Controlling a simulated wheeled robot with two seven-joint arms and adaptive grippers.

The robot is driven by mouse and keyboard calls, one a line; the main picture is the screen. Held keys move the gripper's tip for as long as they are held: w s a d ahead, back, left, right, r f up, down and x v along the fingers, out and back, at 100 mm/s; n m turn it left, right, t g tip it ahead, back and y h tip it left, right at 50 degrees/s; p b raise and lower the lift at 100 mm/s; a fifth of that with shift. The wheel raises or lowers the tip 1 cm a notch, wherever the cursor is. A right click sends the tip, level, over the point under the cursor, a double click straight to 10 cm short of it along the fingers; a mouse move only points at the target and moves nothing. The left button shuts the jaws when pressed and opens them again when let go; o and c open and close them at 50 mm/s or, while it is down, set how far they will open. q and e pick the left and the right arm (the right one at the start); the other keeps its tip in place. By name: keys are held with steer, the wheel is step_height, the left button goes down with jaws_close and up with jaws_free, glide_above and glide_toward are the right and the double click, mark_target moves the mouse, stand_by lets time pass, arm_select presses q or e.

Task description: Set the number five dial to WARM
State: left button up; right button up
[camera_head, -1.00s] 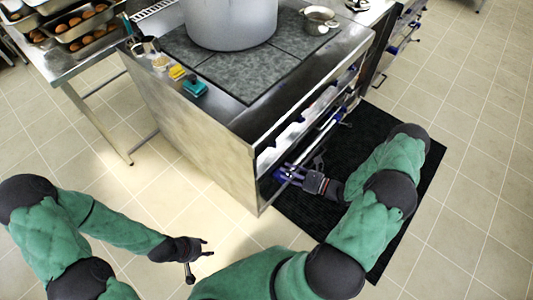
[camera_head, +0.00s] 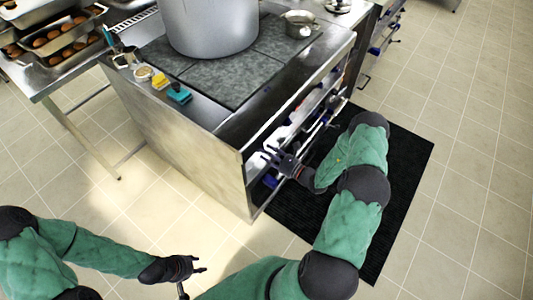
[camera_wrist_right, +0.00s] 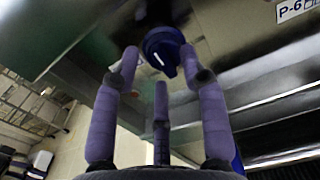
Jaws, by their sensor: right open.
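A blue dial (camera_wrist_right: 163,48) on the stove's metal front shows in the right wrist view, with a pale mark on its face. It sits between the tips of my right gripper (camera_wrist_right: 161,62), whose fingers are spread open around it; I cannot tell whether they touch. No number or WARM marking is readable on this dial. In the head view my right gripper (camera_head: 270,156) is at the near end of the stove front. My left gripper (camera_head: 193,274) is open and empty above the floor, away from the stove.
A label reading P-6 (camera_wrist_right: 296,8) is to the right of the dial. The stove (camera_head: 190,150) carries a large stockpot (camera_head: 212,28), a small pot (camera_head: 299,24) and a teal item (camera_head: 179,94). A black mat (camera_head: 400,190) lies in front. A table with trays (camera_head: 60,62) stands left.

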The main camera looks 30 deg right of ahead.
steer(key=shift+w+a, duration=0.15)
steer(key=shift+w, duration=0.2)
jaws_close()
steer(key=shift+m, duration=0.3)
steer(key=m+p, duration=0.1)
steer(key=m, duration=0.2)
steer(key=m+p, duration=0.1)
steer(key=m, duration=0.2)
steer(key=m+p, duration=0.1)
steer(key=m, duration=0.3)
steer(key=shift+d+r+p, duration=0.15)
steer(key=shift+d+p, duration=0.1)
steer(key=shift+p, duration=0.05)
steer(key=shift+w, duration=0.1)
